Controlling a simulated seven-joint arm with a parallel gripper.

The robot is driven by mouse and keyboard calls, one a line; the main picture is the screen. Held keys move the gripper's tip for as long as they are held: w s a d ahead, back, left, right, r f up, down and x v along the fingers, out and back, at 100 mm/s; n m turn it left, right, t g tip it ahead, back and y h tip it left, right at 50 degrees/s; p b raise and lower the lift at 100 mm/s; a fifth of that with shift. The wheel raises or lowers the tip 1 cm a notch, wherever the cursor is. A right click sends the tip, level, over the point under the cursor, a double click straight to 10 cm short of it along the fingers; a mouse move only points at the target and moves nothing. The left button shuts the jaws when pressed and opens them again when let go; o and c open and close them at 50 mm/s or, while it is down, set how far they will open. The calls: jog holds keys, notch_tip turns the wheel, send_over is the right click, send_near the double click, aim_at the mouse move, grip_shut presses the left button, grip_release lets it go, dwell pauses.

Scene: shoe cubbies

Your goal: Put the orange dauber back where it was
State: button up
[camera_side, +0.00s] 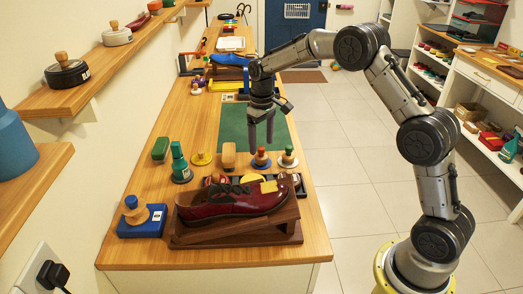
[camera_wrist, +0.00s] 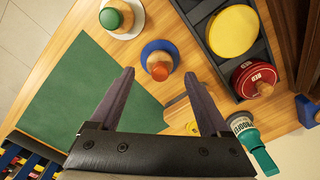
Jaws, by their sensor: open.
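The orange-topped dauber (camera_side: 261,153) stands upright on a blue round base on the wooden bench, just in front of the green mat. In the wrist view the orange dauber (camera_wrist: 160,66) shows between and just beyond my fingertips. My gripper (camera_side: 262,143) points down above it, open and empty; its two fingers also show in the wrist view (camera_wrist: 158,75). A similar dauber with a green top and white base (camera_side: 288,156) stands close to its right; the green-topped dauber also shows in the wrist view (camera_wrist: 118,16). I cannot tell any touch between fingers and orange dauber.
A dark tray with a yellow tin (camera_wrist: 233,30) and a red tin (camera_wrist: 252,78) lies nearby. A dark red shoe (camera_side: 232,197) rests on a wooden stand in front. A wooden brush (camera_side: 228,156) and a green-capped bottle (camera_side: 180,164) stand left. The green mat (camera_wrist: 75,95) is largely bare.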

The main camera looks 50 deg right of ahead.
aim_at(262, 148)
notch_tip(262, 148, up, 8)
jog(key=s+a+r+t, duration=0.25)
jog(key=s+r, duration=0.25)
jog(key=s, duration=0.4)
jog(key=s+a+r+t, duration=0.1)
jog(key=s+a+r, duration=0.2)
jog(key=s+r, duration=0.45)
jog(key=s+a+f+t, duration=0.1)
jog(key=s+f, duration=0.2)
jog(key=s, duration=0.5)
jog(key=s+a+f+t, duration=0.1)
jog(key=s+f, duration=0.2)
jog(key=s, duration=0.6)
jog(key=shift+s, duration=0.3)
